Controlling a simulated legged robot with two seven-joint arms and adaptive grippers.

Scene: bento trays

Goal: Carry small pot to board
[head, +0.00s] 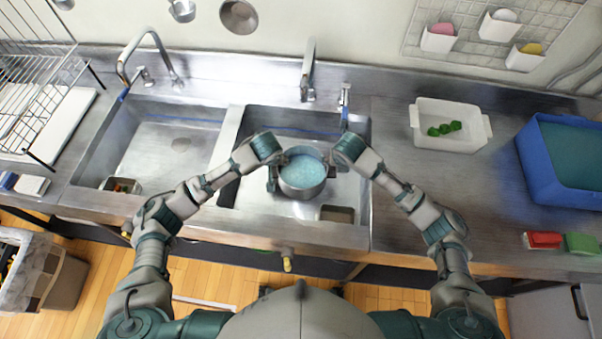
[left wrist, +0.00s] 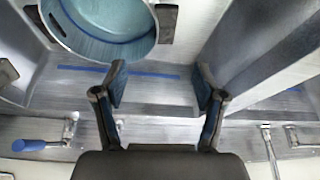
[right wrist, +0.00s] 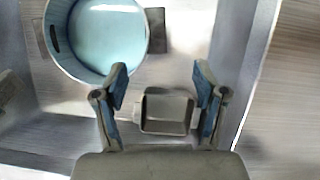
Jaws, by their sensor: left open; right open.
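The small pot (head: 303,178) is a metal pot with a pale blue inside, standing in the right sink basin. It also shows at the upper left of the left wrist view (left wrist: 105,22) and of the right wrist view (right wrist: 104,40), with dark block handles on its sides. My left gripper (left wrist: 163,82) is open and empty beside the pot's left side. My right gripper (right wrist: 161,78) is open and empty beside its right side. In both wrist views the pot lies outside the jaws. A flat white board (head: 62,128) lies at the far left, partly under a wire rack.
A small square basket (right wrist: 166,112) sits in the right basin. A white tub (head: 447,112) holds green pieces; a blue bin (head: 536,165) stands farther right.

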